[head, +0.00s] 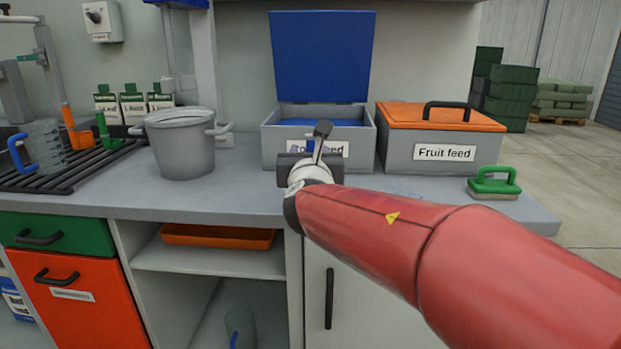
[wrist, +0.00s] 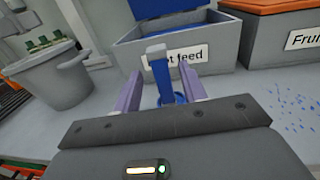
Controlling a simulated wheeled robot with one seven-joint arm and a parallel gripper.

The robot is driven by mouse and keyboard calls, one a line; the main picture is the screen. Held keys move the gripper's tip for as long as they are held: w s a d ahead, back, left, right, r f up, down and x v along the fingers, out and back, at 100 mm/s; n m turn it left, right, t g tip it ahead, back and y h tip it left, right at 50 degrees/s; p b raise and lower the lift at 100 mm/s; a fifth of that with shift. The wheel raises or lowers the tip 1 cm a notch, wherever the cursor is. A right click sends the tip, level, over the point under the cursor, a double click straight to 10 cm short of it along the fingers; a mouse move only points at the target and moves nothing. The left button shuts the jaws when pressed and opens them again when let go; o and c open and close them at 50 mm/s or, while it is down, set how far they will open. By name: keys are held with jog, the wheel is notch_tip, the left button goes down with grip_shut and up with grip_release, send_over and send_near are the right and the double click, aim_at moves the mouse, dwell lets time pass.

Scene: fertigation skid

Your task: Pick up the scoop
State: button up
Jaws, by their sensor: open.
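A blue scoop (wrist: 161,72) shows in the wrist view, in front of the open grey feed box. Its handle, with a pale top end, rises between my fingers, and a rounded blue part shows lower down. My gripper (wrist: 162,82) is open, with one purple finger on each side of the handle. I cannot tell whether either finger touches it. In the head view my wrist hides the scoop and most of the gripper.
The grey feed box (head: 364,152) has its blue lid (head: 322,55) raised. The orange-lidded Fruit feed box (head: 440,150) stands to its right, a green-handled brush (head: 494,184) near the counter edge. A grey pot (head: 180,148) stands left. Blue granules (wrist: 295,108) lie on the counter.

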jog(key=w, duration=0.4)
jog(key=shift+w+r+p, duration=0.1)
jog(key=shift+w+p, duration=0.1)
jog(key=shift+p, duration=0.15)
jog(key=shift+c, duration=0.3)
grip_shut()
